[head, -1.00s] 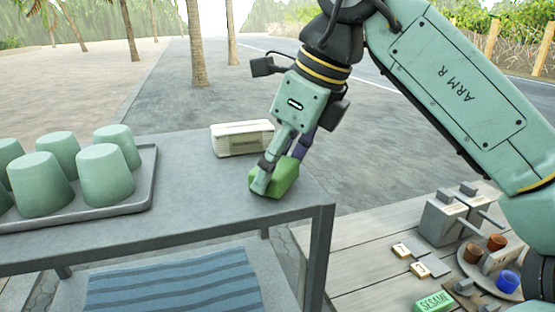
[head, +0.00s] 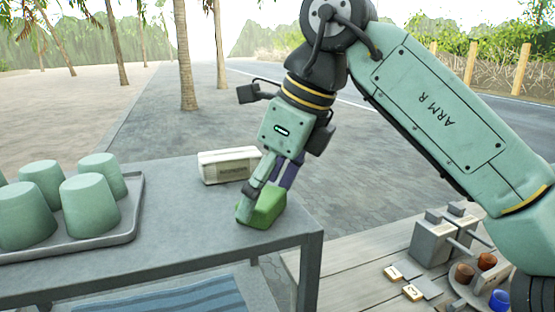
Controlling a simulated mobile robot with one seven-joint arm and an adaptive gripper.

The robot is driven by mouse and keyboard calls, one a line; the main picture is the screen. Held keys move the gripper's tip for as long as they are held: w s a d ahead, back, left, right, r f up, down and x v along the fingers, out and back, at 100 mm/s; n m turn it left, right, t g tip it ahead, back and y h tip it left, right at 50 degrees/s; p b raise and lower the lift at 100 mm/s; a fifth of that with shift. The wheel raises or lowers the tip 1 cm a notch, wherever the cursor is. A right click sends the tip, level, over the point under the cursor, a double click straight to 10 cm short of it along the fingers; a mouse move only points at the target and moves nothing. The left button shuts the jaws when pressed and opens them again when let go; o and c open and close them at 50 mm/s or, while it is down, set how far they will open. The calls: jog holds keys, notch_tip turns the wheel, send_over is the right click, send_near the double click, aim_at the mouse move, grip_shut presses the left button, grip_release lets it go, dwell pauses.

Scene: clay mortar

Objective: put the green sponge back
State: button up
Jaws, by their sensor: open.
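The green sponge (head: 269,206) rests on the grey table (head: 190,236) near its right end. My gripper (head: 262,196) points down at the sponge with its fingers open. One finger is at the sponge's left front side, and the other, darker finger is behind it. The fingers hide part of the sponge, and I cannot tell whether they touch it.
A pale box (head: 226,166) stands just behind the sponge. A tray (head: 126,228) with several green cups is at the left. A lower wooden table (head: 352,268) at the right holds grey boxes, tiles and small pots. A striped blue cloth (head: 180,300) lies below.

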jog(key=v, duration=1.1)
jog(key=shift+r, duration=0.25)
jog(key=shift+d, duration=0.15)
